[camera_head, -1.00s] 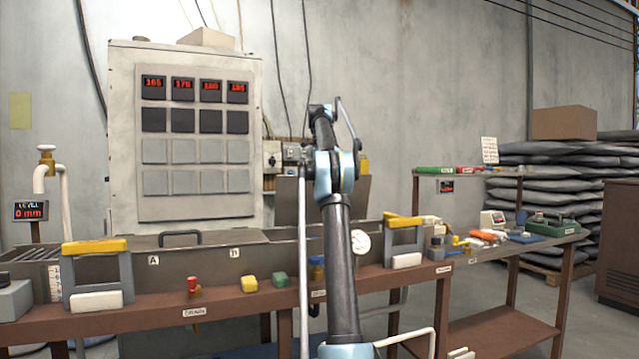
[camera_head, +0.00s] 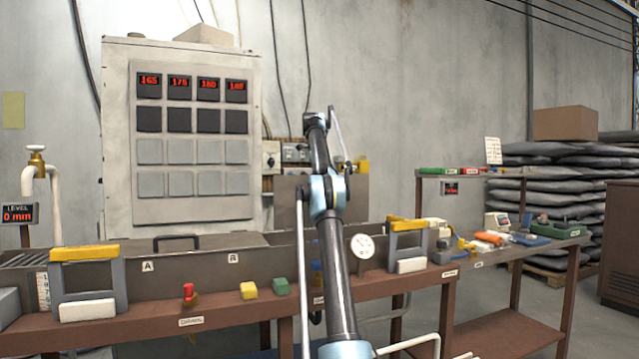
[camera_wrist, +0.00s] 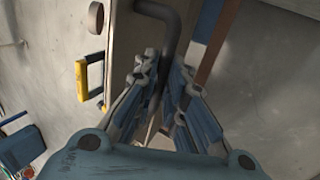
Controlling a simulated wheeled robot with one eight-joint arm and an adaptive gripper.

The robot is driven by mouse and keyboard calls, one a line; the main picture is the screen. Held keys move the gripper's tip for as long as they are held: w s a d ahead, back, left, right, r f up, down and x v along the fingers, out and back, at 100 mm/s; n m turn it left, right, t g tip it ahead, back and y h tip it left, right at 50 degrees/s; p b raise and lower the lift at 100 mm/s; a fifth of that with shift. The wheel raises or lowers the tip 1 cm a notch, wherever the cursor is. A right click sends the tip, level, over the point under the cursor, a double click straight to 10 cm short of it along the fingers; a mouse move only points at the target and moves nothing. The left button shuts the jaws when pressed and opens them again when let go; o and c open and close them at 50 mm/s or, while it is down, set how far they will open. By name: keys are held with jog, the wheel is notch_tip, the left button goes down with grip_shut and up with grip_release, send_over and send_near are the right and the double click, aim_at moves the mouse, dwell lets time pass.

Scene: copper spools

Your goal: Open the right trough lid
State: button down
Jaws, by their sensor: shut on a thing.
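The grey trough (camera_head: 195,268) runs along the bench in the head view. Its left lid (camera_head: 215,242) lies flat and has a dark bar handle (camera_head: 177,238). A grey-brown panel (camera_head: 288,205), which looks like the right lid, stands raised behind my arm and is partly covered by it. In the wrist view, my gripper (camera_wrist: 163,92) has its fingers on either side of a dark bent handle bar (camera_wrist: 170,25) and is shut on it. The gripper itself is hidden behind my arm in the head view.
Yellow-topped clamps (camera_head: 88,280) and (camera_head: 408,245) straddle the trough front. A round gauge (camera_head: 362,247) is right of my arm. A control cabinet (camera_head: 120,130) stands behind.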

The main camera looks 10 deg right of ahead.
dwell(0.4)
jog(key=c, duration=1.7)
grip_release()
jog(key=shift+o, duration=0.2)
jog(key=shift+s, duration=0.15)
